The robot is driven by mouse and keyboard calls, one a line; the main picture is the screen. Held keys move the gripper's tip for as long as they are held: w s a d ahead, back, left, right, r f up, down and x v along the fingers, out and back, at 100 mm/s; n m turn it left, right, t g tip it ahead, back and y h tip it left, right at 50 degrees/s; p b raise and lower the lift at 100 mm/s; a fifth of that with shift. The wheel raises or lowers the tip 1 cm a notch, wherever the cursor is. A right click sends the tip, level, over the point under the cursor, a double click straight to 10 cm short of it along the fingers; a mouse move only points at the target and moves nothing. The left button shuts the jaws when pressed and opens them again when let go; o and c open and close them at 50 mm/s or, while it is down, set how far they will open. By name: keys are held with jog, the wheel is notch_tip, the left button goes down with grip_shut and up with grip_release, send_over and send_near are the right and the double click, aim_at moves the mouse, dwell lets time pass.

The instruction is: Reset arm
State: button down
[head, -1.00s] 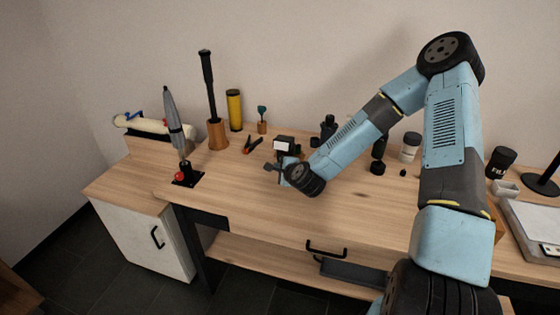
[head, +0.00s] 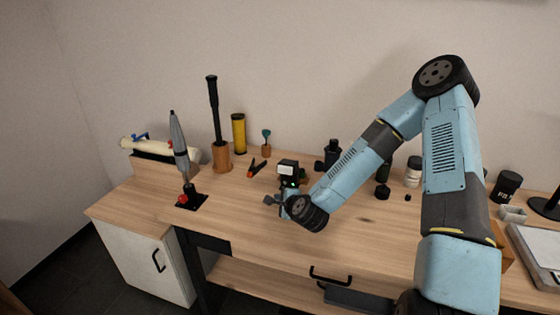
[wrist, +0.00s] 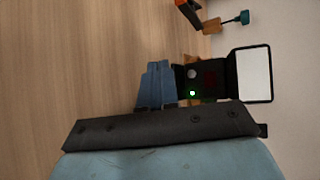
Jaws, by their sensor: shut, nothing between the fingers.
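My gripper (head: 274,201) is at the end of my light-blue arm, low over the middle of the wooden workbench (head: 235,215). Its fingers point left in the head view, and it looks empty. In the wrist view its blue-grey fingers (wrist: 158,66) are together, with bare wood beyond them. A small black device with a white face (head: 287,169) stands just behind the gripper. It also shows in the wrist view (wrist: 215,76), with a green light, close beside the fingers. I cannot tell whether they touch.
Orange-and-black pliers (head: 257,168), a tool in a wooden holder (head: 222,158), a yellow cylinder (head: 238,133) and a grey pointed tool on a black stand (head: 179,145) are to the left. A white-labelled jar (head: 413,172) and black bottles stand right. The front left bench top is clear.

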jog(key=n, duration=0.1)
jog(key=r+n+g, duration=0.1)
jog(key=d+r+n, duration=0.1)
jog(key=n, duration=0.1)
jog(key=shift+s+r, duration=0.1)
jog(key=shift+s, duration=0.25)
jog(key=s+d+r+n+g+h, duration=0.2)
jog(key=s+d+r+n, duration=0.35)
jog(key=r, duration=0.45)
jog(key=s+d+r+n+g+h, duration=0.2)
jog(key=s+d+r+n, duration=0.25)
jog(key=d+r, duration=0.4)
jog(key=s+d+r+n, duration=0.1)
jog(key=s+d+r, duration=0.1)
jog(key=s+r, duration=0.5)
jog(key=s+d+r+n+g+h, duration=0.1)
jog(key=s+d+r, duration=0.2)
jog(key=s+r, duration=0.4)
jog(key=s, duration=0.6)
jog(key=shift+s+d+n, duration=0.25)
jog(key=shift+n, duration=0.15)
